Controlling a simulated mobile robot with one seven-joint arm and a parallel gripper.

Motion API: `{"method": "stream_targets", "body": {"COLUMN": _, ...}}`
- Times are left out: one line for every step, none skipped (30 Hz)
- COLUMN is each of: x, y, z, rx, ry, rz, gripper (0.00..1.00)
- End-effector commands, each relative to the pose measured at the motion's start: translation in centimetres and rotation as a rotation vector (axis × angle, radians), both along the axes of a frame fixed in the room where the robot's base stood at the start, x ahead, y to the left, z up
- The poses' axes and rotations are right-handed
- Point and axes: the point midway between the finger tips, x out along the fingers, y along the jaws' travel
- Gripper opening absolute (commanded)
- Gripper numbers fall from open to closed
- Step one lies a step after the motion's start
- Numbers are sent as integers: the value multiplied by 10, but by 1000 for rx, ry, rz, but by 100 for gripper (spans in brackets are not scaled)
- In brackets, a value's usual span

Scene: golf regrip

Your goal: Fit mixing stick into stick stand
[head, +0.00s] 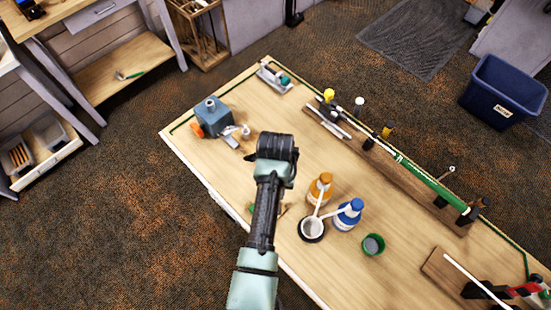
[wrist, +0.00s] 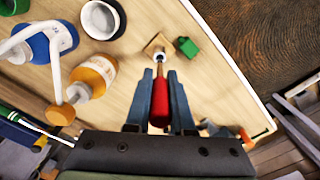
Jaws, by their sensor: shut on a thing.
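My gripper (wrist: 164,92) shows in the wrist view, its two blue-grey fingers shut on the red mixing stick (wrist: 160,108). The stick lies between the fingers, with its narrower tan end pointing away from my wrist. Ahead of that end is a small wooden block with a round pale-and-dark top, which looks like the stick stand (wrist: 154,44). The tip and the block overlap in this view, and I cannot tell whether they touch. In the head view my arm covers the gripper and the stick.
A green block (wrist: 187,47) sits beside the stand. A dark-rimmed cup (head: 312,229), an orange bottle (head: 320,188), a blue bottle (head: 348,214) and a green cup (head: 373,244) stand nearby. A grey vise (head: 212,120) is at the table's far left. Bare tabletop lies behind the bottles.

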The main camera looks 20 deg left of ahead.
Motion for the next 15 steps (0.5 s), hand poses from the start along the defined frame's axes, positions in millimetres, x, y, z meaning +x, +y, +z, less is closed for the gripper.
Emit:
{"method": "stream_targets", "body": {"x": 0, "y": 0, "z": 0, "rx": 0, "ry": 0, "rz": 0, "gripper": 0}}
{"method": "stream_targets", "body": {"x": 0, "y": 0, "z": -1, "rx": 0, "ry": 0, "rz": 0, "gripper": 0}}
{"method": "stream_targets", "body": {"x": 0, "y": 0, "z": -1, "rx": 0, "ry": 0, "rz": 0, "gripper": 0}}
{"method": "stream_targets", "body": {"x": 0, "y": 0, "z": -2, "rx": 0, "ry": 0, "rz": 0, "gripper": 0}}
{"method": "stream_targets", "body": {"x": 0, "y": 0, "z": -3, "rx": 0, "ry": 0, "rz": 0, "gripper": 0}}
{"method": "stream_targets", "body": {"x": 0, "y": 0, "z": -4, "rx": 0, "ry": 0, "rz": 0, "gripper": 0}}
{"method": "stream_targets", "body": {"x": 0, "y": 0, "z": -4, "rx": 0, "ry": 0, "rz": 0, "gripper": 0}}
{"method": "stream_targets", "body": {"x": 0, "y": 0, "z": -5, "rx": 0, "ry": 0, "rz": 0, "gripper": 0}}
{"method": "stream_targets", "body": {"x": 0, "y": 0, "z": -6, "rx": 0, "ry": 0, "rz": 0, "gripper": 0}}
{"method": "stream_targets", "body": {"x": 0, "y": 0, "z": -7, "rx": 0, "ry": 0, "rz": 0, "gripper": 0}}
{"method": "stream_targets", "body": {"x": 0, "y": 0, "z": -8, "rx": 0, "ry": -1, "rz": 0, "gripper": 0}}
{"method": "stream_targets", "body": {"x": 0, "y": 0, "z": -9, "rx": 0, "ry": -1, "rz": 0, "gripper": 0}}
{"method": "stream_targets", "body": {"x": 0, "y": 0, "z": -9, "rx": 0, "ry": -1, "rz": 0, "gripper": 0}}
{"method": "stream_targets", "body": {"x": 0, "y": 0, "z": -10, "rx": 0, "ry": -1, "rz": 0, "gripper": 0}}
{"method": "stream_targets", "body": {"x": 0, "y": 0, "z": -11, "rx": 0, "ry": -1, "rz": 0, "gripper": 0}}
